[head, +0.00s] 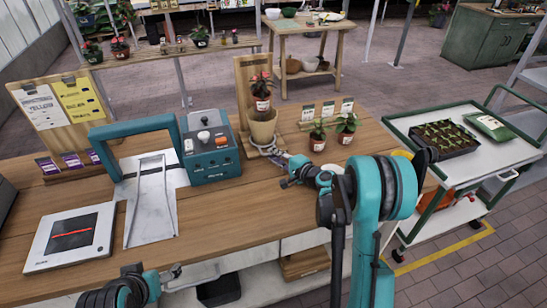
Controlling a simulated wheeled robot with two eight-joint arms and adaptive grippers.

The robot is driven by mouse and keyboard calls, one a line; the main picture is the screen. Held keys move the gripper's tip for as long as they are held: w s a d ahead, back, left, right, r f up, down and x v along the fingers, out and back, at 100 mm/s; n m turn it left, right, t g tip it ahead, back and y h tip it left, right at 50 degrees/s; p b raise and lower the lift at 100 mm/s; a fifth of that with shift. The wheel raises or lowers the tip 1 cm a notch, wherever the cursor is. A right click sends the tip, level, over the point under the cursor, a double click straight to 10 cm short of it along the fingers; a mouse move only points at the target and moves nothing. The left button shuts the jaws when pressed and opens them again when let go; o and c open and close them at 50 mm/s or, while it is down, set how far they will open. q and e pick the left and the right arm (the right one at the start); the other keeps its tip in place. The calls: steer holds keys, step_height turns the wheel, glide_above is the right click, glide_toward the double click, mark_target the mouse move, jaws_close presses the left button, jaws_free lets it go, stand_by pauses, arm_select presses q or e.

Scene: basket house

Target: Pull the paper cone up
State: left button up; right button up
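A tan paper cone (263,128), wider at its top, stands upright on a stand with a wooden back board on the bench. A potted plant with red leaves (262,94) sits in or just above its mouth; I cannot tell how deep it goes. My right gripper (272,153) is at the cone's lower right side, close to its base. Its fingers are small and partly overlapped, so I cannot tell whether they touch the cone or how far apart they are. My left gripper (178,271) is low at the bench's front edge, away from the cone.
A teal machine (209,150) with a teal frame stands left of the cone. Two small potted plants (346,127) stand to its right. A flat device with a dark screen (73,232) lies at front left. A trolley (480,155) stands right of the bench.

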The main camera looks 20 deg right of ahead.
steer(key=shift+w+a, duration=0.15)
steer(key=shift+w, duration=0.15)
jaws_close()
step_height(320, 180, up, 12)
steer(key=p, duration=0.7)
steer(key=shift+r, duration=0.2)
steer(key=shift+w, duration=0.1)
steer(key=shift+c, duration=0.3)
jaws_free()
steer(key=shift+o, duration=0.3)
